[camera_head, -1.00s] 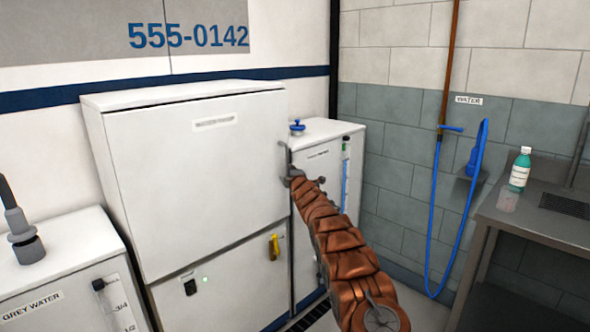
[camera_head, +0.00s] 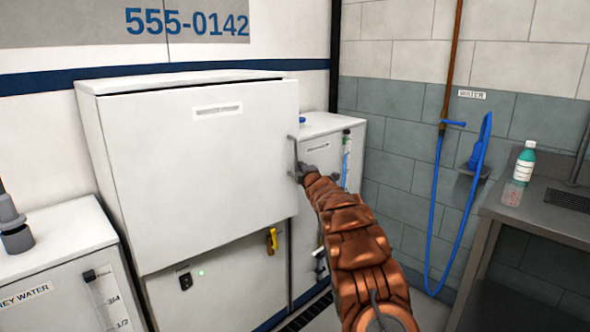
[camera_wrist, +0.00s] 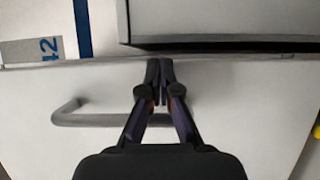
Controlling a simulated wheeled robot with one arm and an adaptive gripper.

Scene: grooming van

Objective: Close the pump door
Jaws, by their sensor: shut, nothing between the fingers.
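The pump door (camera_head: 195,170) is the large white panel on the upper front of the white cabinet, with a small label near its top. It stands a little ajar, its right edge out from the cabinet (camera_head: 180,80). A grey bar handle (camera_wrist: 95,119) is on the door. My gripper (camera_wrist: 160,68) is shut and empty, its fingertips at the door's free edge, over the handle; contact is unclear. In the head view my gripper (camera_head: 303,168) is partly hidden.
A lower panel with a yellow lever (camera_head: 272,240) is under the door. A second white cabinet (camera_head: 325,150) stands close on the right. A grey water unit (camera_head: 60,290) is at left. A blue hose (camera_head: 440,210) and a counter with a bottle (camera_head: 524,165) are further right.

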